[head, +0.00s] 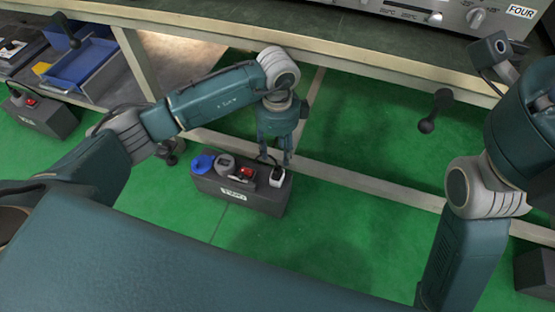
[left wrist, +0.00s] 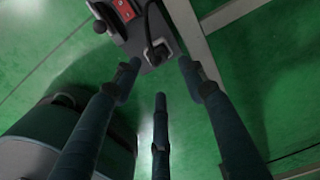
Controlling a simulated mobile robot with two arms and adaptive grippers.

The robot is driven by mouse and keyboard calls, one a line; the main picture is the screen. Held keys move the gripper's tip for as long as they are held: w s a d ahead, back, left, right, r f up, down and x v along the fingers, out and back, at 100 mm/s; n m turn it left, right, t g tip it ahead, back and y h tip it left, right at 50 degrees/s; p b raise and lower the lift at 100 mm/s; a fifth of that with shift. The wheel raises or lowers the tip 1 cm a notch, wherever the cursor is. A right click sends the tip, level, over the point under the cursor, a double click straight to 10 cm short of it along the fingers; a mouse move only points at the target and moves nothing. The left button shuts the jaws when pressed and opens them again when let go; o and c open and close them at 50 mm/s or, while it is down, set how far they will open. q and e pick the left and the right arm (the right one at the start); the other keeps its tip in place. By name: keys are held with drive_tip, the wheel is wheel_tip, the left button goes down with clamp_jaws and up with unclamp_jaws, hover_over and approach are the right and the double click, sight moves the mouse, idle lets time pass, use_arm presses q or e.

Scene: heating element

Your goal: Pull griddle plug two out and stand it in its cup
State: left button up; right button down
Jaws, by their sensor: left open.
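A dark box (head: 235,193) labelled TWO stands on the green floor. A pale plug (head: 277,177) with a black cable sits upright at its right end. In the left wrist view the plug (left wrist: 156,53) and cable show at the end of the box. My left gripper (head: 274,160) points down over that end; its fingers are spread and also show in the left wrist view (left wrist: 158,76), around and short of the plug, with nothing held. A grey round fitting (head: 225,161) and a blue lid (head: 203,163) sit on the box; I cannot tell which is the cup. My right gripper is not visible.
A red switch (head: 246,173) sits beside the plug. The bench's pale lower rail (head: 345,180) runs just behind the box. A similar box (head: 40,112) stands at the left. My right arm is at the right. Green floor in front of the box is clear.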

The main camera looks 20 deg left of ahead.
use_arm(q)
drive_tip(key=shift+r, duration=1.35)
drive_tip(key=shift+s+f, duration=0.1)
